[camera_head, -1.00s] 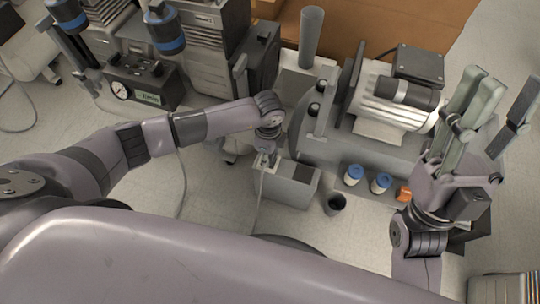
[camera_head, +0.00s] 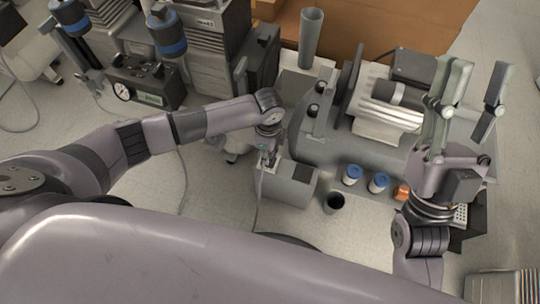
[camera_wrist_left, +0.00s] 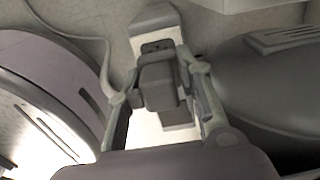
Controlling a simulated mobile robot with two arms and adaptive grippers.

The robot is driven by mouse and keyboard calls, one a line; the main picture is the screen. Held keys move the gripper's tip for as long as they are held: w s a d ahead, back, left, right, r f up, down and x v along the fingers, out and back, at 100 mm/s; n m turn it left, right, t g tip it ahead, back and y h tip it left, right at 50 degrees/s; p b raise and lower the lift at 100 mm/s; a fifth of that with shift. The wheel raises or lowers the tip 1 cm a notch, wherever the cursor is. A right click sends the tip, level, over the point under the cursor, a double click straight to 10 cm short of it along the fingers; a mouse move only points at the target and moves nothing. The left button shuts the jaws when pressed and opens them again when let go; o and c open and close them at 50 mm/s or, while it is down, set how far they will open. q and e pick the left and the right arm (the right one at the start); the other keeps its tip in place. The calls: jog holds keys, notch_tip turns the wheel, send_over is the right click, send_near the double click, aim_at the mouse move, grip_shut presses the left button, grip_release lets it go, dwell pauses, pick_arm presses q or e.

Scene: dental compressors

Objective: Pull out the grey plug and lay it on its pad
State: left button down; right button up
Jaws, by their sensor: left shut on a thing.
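My left gripper (camera_head: 267,158) is at the left end of a light grey box (camera_head: 285,190) in the head view. In the left wrist view its two fingers (camera_wrist_left: 160,105) are shut on the grey plug (camera_wrist_left: 158,84). A pale block with dark slots (camera_wrist_left: 156,46) shows just beyond the plug; I cannot tell whether they touch. In the head view the gripper mostly hides the plug. A dark square pad (camera_head: 303,172) lies on top of the box, right of the gripper.
The compressor (camera_head: 345,150) with its motor (camera_head: 388,105) stands right of the box. Two blue-capped jars (camera_head: 352,174), an orange-topped item (camera_head: 402,192) and a dark cup (camera_head: 334,203) stand near its front. A grey cable (camera_head: 259,205) hangs below the left gripper.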

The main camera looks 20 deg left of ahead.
pick_arm(q)
jog(key=shift+r+p, duration=0.75)
jog(key=shift+r, duration=0.05)
jog(key=shift+r+p, duration=0.7)
pick_arm(e)
jog(key=w+f+g+h, duration=0.3)
jog(key=w+f+g, duration=0.4)
jog(key=f, duration=0.3)
jog(key=shift+w+a+g, duration=0.3)
jog(key=shift+w, duration=0.05)
dwell(0.4)
dwell(0.6)
